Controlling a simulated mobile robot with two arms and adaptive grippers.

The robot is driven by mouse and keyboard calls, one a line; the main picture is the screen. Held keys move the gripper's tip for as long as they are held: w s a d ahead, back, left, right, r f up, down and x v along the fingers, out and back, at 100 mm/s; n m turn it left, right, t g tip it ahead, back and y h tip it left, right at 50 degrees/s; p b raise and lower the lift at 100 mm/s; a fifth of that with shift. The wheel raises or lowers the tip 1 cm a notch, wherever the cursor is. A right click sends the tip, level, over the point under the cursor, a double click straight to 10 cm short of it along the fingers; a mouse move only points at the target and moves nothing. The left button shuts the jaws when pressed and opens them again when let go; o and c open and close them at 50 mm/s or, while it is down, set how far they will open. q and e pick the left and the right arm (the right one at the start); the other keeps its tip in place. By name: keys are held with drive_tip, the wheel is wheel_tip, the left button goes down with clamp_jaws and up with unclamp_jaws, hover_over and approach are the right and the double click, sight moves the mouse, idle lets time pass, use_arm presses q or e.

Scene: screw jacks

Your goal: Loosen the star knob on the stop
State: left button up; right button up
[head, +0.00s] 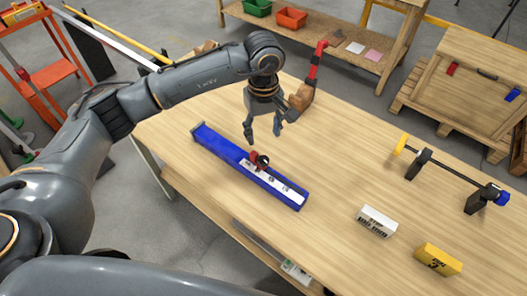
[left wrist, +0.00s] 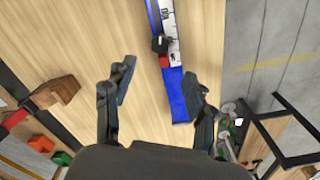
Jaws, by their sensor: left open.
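A blue rail (head: 222,148) with a white scale strip lies slantwise on the wooden table. A red stop (head: 254,157) sits across the rail, with a dark star knob (head: 263,161) on it. In the left wrist view, the knob (left wrist: 159,43) and the red stop (left wrist: 163,62) show above centre, on the rail (left wrist: 178,98). My left gripper (head: 263,138) is open and empty, above the rail near the stop, with its fingers pointing down. In the left wrist view, its fingertips (left wrist: 158,70) are spread wide, apart from the knob. My right gripper is out of view.
A red clamp (head: 314,68) with a wooden part stands behind my left gripper. A white block (head: 377,221), a yellow block (head: 438,259) and a rod on black stands (head: 447,170) are on the right. The table between the rail and these is clear.

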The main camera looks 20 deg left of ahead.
sight(263, 160)
use_arm(q)
wheel_tip(263, 160, down, 11)
drive_tip(key=p, duration=0.2)
drive_tip(key=shift+r+p, duration=0.15)
drive_tip(key=shift+p, duration=0.15)
drive_tip(key=c, duration=1.1)
drive_tip(key=shift+f+n+b, duration=0.2)
drive_tip(key=shift+n+b, duration=0.4)
drive_tip(key=shift+b, duration=0.25)
drive_tip(key=shift+c, duration=0.2)
drive_tip(key=shift+r+n+b, duration=0.1)
drive_tip(key=shift+n+b, duration=0.4)
drive_tip(key=shift+n, duration=0.1)
drive_tip(key=shift+r+n, duration=0.1)
drive_tip(key=shift+n, duration=0.2)
drive_tip(key=o, duration=1.1)
